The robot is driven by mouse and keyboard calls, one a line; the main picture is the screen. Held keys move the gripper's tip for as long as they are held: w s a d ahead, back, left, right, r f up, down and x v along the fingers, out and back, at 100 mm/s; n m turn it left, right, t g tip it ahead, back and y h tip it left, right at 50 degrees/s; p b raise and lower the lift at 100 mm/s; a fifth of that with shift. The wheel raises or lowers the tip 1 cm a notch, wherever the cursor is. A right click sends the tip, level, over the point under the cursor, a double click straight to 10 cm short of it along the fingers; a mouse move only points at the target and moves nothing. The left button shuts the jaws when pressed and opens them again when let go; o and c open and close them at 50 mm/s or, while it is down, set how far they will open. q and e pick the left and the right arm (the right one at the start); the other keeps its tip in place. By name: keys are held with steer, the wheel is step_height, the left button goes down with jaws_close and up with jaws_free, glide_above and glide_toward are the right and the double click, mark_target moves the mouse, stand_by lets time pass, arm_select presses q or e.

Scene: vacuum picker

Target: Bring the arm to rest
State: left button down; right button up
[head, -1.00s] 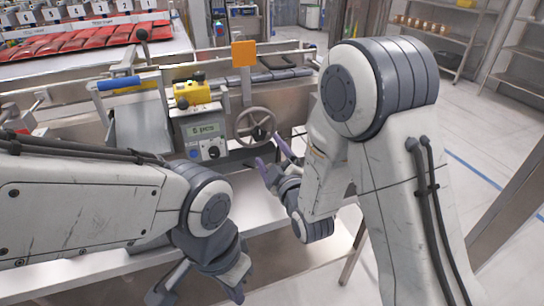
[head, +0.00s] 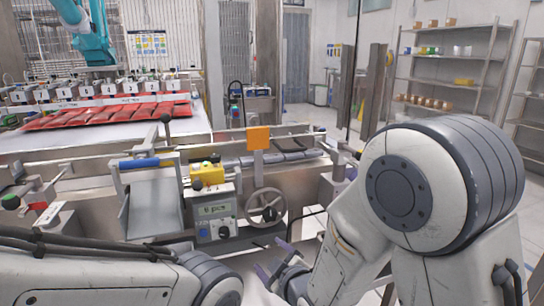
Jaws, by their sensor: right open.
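My right arm fills the right side of the head view. Its gripper (head: 272,272) is small, low in the picture, with purple-grey fingers spread apart and nothing seen between them. It is in front of and below the handwheel (head: 265,206), apart from it as far as I can tell. My left arm lies along the lower left edge. Its gripper is out of view below the frame.
The machine's front carries a control box (head: 215,216) with a display, a yellow button box (head: 208,175), a blue-handled chute (head: 155,203) and an orange plate (head: 258,138). Red packs (head: 95,113) lie behind under a row of numbered heads. Shelves (head: 447,75) stand at the back right.

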steer(key=s+d+m+g+h, duration=0.25)
steer(key=s+g, duration=0.35)
steer(key=s, duration=0.8)
steer(key=s+d+m+g+h, duration=0.25)
steer(key=s+g, duration=0.45)
steer(key=s, duration=0.7)
step_height(320, 180, up, 22)
steer(key=p, duration=2.1)
steer(key=shift+y+p, duration=0.35)
steer(key=shift+y, duration=0.05)
steer(key=shift+a, duration=0.1)
